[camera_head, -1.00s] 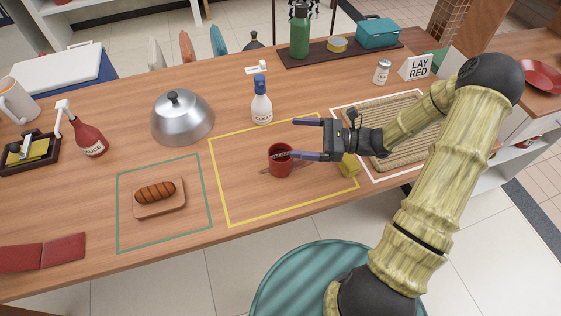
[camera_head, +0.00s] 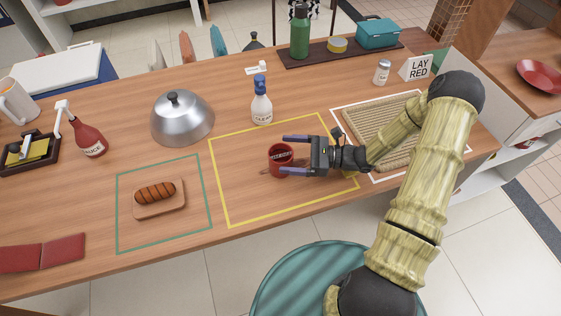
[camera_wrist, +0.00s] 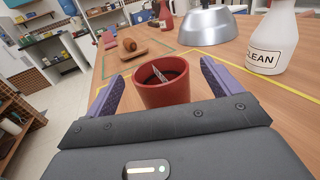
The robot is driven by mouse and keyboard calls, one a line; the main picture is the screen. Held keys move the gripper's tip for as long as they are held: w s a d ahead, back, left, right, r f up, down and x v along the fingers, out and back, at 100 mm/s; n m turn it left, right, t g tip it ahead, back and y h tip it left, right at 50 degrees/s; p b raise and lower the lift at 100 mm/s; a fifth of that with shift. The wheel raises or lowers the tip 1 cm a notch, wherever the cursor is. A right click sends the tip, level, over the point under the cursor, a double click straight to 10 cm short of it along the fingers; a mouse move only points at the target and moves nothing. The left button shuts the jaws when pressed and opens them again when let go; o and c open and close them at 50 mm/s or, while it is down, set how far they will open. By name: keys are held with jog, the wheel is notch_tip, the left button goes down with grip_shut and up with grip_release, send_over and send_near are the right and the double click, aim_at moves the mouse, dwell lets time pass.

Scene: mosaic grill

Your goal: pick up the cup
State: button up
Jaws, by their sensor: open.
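The red cup (camera_head: 279,161) stands upright inside the yellow outlined square on the wooden table. In the wrist view the cup (camera_wrist: 164,88) sits between the two purple fingers, with a thin light-coloured item inside it. My gripper (camera_head: 284,156) is open and level, its fingers on either side of the cup. In the wrist view my gripper (camera_wrist: 160,88) shows a small gap between each finger and the cup. The cup's lower part is hidden by the gripper body in the wrist view.
A white CLEAN spray bottle (camera_head: 261,108) and a metal dome (camera_head: 182,118) stand behind the cup. A sausage on a board (camera_head: 158,205) lies to the left in a green outline. A woven mat (camera_head: 375,125) lies to the right. The table's front edge is close.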

aim_at(270, 152)
jog(key=a, duration=0.5)
jog(key=shift+w, duration=0.3)
jog(key=shift+d, duration=0.1)
jog(key=c, duration=1.2)
jog(key=shift+o, duration=0.2)
notch_tip(270, 152, up, 10)
jog(key=shift+p, duration=0.4)
